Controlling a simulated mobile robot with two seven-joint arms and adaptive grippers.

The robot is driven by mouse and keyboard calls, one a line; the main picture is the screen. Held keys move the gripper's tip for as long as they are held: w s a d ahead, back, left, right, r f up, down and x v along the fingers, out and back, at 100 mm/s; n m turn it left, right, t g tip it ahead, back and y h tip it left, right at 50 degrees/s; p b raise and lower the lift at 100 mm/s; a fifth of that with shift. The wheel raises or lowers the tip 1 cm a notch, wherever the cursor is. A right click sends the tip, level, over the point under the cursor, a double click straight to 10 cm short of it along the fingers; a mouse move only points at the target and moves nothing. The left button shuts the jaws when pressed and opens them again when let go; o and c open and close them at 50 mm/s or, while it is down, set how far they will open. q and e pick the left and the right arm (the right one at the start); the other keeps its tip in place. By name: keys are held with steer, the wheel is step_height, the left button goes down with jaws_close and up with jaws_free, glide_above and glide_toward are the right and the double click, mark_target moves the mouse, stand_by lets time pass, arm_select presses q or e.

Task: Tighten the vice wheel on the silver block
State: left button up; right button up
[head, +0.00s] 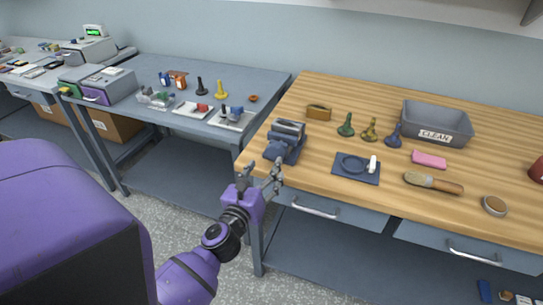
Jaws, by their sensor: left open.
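A blue bench vice (285,149) is mounted at the left front corner of the wooden bench. A silver block (290,127) shows at the top of the vice, between or on its jaws; I cannot tell how tightly it sits. The vice wheel is not clearly made out; the vice's near face is small and partly behind my fingers. My left gripper (263,174) is open and empty, just in front of and below the vice, near the bench edge. Its fingers point up toward the vice, and I cannot tell if they touch it. My right gripper is not in view.
On the wooden bench (310,92) are a grey bin labelled CLEAN (436,137), a blue mat (345,176), a wooden-handled brush (433,183), a pink block (429,159) and several dark and yellow handled tools.

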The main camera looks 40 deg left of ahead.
mark_target(273, 155)
arm_select(q)
steer(key=x, duration=0.6)
steer(key=shift+w, duration=0.3)
steer(key=c, duration=1.1)
